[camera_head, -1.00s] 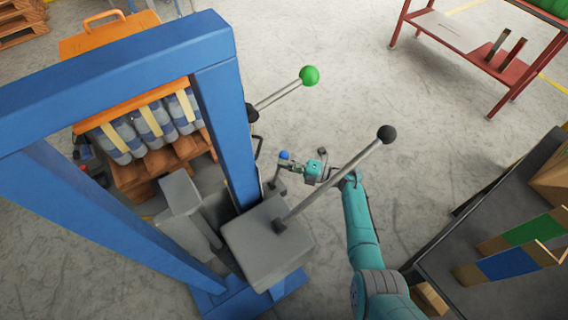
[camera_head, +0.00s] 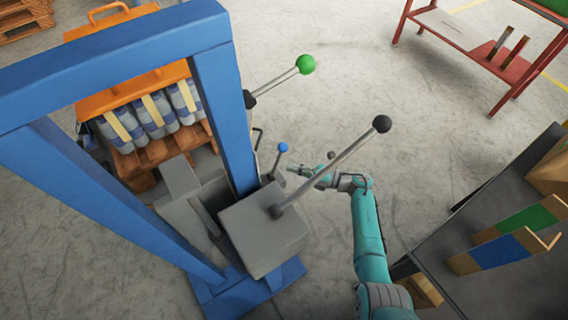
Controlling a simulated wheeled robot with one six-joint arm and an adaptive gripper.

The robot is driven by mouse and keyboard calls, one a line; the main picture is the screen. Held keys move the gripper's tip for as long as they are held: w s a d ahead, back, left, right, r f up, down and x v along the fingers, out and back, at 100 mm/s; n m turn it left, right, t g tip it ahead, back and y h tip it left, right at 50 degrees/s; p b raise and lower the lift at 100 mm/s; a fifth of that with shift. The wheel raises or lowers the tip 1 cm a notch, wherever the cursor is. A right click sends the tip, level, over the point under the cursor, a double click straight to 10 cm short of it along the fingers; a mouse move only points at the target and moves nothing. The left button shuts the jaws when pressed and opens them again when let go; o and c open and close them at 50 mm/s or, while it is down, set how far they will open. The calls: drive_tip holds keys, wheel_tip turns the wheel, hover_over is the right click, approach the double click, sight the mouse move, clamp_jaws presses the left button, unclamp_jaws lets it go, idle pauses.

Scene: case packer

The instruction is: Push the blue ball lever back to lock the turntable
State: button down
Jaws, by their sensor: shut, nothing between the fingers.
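The blue ball lever (camera_head: 283,147) is a short thin rod with a small blue ball on top, beside the right post of the blue frame. Its ball stands clear in view. My gripper (camera_head: 291,168) is shut and empty, just right of the lever and slightly below the ball in the picture. A small gap seems to lie between them; contact is too small to tell. The turntable itself cannot be made out clearly behind the blue post (camera_head: 226,120) and the grey box (camera_head: 262,230).
A long black-ball lever (camera_head: 382,124) rises from the grey box and reaches over near my arm. A green-ball lever (camera_head: 306,65) sticks out farther back. A dark table (camera_head: 480,215) with coloured pieces stands at right. The floor between is open.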

drive_tip(key=shift+v, duration=1.9)
drive_tip(key=shift+s+f, duration=0.1)
drive_tip(key=shift+s+a, duration=0.1)
